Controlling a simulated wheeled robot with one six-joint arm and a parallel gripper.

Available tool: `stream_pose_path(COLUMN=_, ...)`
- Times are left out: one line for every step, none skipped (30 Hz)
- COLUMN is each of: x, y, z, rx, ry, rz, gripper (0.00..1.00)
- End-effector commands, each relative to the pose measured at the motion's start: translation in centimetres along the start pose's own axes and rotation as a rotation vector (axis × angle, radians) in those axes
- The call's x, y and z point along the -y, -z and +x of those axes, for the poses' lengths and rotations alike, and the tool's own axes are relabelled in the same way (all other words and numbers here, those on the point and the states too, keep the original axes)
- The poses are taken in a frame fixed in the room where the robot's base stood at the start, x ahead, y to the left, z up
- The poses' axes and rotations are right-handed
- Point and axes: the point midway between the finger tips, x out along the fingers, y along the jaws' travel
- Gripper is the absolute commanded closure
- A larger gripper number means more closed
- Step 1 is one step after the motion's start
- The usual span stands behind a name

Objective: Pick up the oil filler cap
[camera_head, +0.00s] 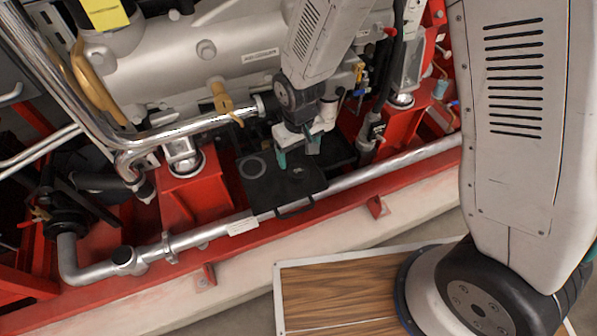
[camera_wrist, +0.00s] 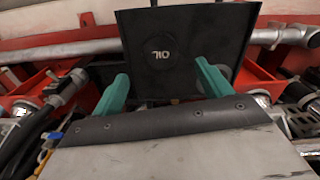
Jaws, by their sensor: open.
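The oil filler cap (camera_wrist: 163,54) is a round black disc with "OIL" in white, upside down in the wrist view. It sits on a flat black plate (camera_wrist: 222,32). In the head view the plate (camera_head: 270,196) shows below my gripper, and the cap (camera_head: 297,173) is a small dark spot hard to make out on it. My gripper (camera_head: 297,153) has two teal fingers spread apart with nothing between them. In the wrist view the fingers (camera_wrist: 162,75) point toward the plate, one on each side of the cap's line. They appear apart from the cap.
A silver pipe (camera_head: 395,165) runs along the red frame (camera_head: 350,213) in front of the plate. Red brackets (camera_head: 195,195) stand on both sides. A yellow-handled valve (camera_head: 226,102) and the grey engine (camera_head: 160,60) lie close behind. A wood-topped surface (camera_head: 340,295) is at the bottom.

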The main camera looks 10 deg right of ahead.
Motion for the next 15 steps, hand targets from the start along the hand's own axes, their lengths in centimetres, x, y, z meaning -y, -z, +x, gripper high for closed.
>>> stream_pose_path(x=0.1, y=0.0, z=0.6, rx=0.002, ry=0.000, rz=-0.001, gripper=0.23)
stream_pose_path(x=0.1, y=0.0, z=1.0, rx=0.002, ry=0.000, rz=-0.001, gripper=0.23)
stream_pose_path(x=0.1, y=0.0, z=1.5, rx=0.003, ry=0.000, rz=-0.001, gripper=0.23)
stream_pose_path(x=0.1, y=0.0, z=1.8, rx=0.003, ry=0.000, rz=-0.001, gripper=0.23)
stream_pose_path(x=0.1, y=0.0, z=2.1, rx=0.002, ry=0.000, rz=-0.001, gripper=0.23)
stream_pose_path(x=0.1, y=0.0, z=2.5, rx=0.002, ry=0.000, rz=-0.001, gripper=0.23)
stream_pose_path(x=0.1, y=0.0, z=2.8, rx=0.003, ry=0.000, rz=-0.001, gripper=0.23)
stream_pose_path(x=0.1, y=0.0, z=3.1, rx=0.003, ry=0.000, rz=-0.001, gripper=0.23)
stream_pose_path(x=0.1, y=0.1, z=3.6, rx=0.003, ry=0.000, rz=-0.001, gripper=0.23)
stream_pose_path(x=0.1, y=0.1, z=4.0, rx=0.003, ry=0.000, rz=-0.001, gripper=0.23)
stream_pose_path(x=0.1, y=0.1, z=4.5, rx=0.004, ry=0.000, rz=0.000, gripper=0.23)
stream_pose_path(x=0.1, y=0.1, z=5.2, rx=0.004, ry=0.000, rz=0.000, gripper=0.23)
stream_pose_path(x=0.1, y=0.1, z=5.6, rx=0.004, ry=0.000, rz=0.000, gripper=0.23)
stream_pose_path(x=0.1, y=0.1, z=6.0, rx=0.003, ry=0.000, rz=0.000, gripper=0.23)
stream_pose_path(x=0.1, y=0.1, z=6.5, rx=0.004, ry=0.000, rz=0.000, gripper=0.23)
